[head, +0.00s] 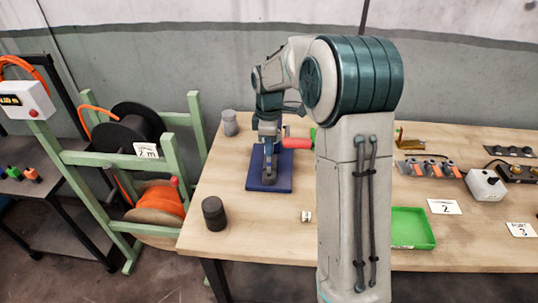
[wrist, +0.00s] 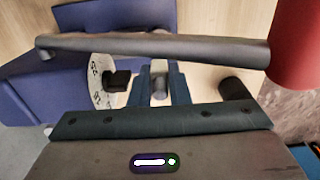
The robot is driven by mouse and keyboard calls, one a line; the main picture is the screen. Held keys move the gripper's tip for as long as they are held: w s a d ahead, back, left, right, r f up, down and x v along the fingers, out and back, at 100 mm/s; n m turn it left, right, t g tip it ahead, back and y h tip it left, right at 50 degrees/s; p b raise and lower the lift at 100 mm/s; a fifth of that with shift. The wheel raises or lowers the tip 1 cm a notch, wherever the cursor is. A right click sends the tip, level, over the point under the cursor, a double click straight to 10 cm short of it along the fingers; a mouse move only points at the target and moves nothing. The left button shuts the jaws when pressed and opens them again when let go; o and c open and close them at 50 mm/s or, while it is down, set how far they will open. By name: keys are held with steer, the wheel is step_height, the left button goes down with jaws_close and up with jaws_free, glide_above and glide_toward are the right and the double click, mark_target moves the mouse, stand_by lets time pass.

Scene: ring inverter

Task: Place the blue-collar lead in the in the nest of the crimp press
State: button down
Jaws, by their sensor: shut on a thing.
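The crimp press (head: 270,168) stands on the table with a dark blue base. In the wrist view its blue body (wrist: 110,18), white numbered dial (wrist: 97,72) and grey lever (wrist: 160,48) show, with the lever's red handle (wrist: 298,45) at right. My gripper (head: 268,132) is at the press. In the wrist view my gripper (wrist: 160,75) is shut on a small grey piece (wrist: 160,88), close below the lever. No blue collar shows, so I cannot tell if this is the lead. The lever hides what lies beyond it; the nest is not clearly visible.
A dark cylinder (head: 214,213) and a grey one (head: 230,123) stand left of the press. A green tray (head: 411,228) and orange-topped parts (head: 428,168) lie to the right. A cable spool rack (head: 150,170) stands left of the table. My arm hides the table's middle.

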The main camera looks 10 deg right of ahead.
steer(key=shift+f, duration=1.8)
steer(key=shift+f, duration=0.1)
steer(key=shift+f, duration=0.15)
steer(key=c, duration=1.6)
jaws_free()
steer(key=shift+c, duration=0.2)
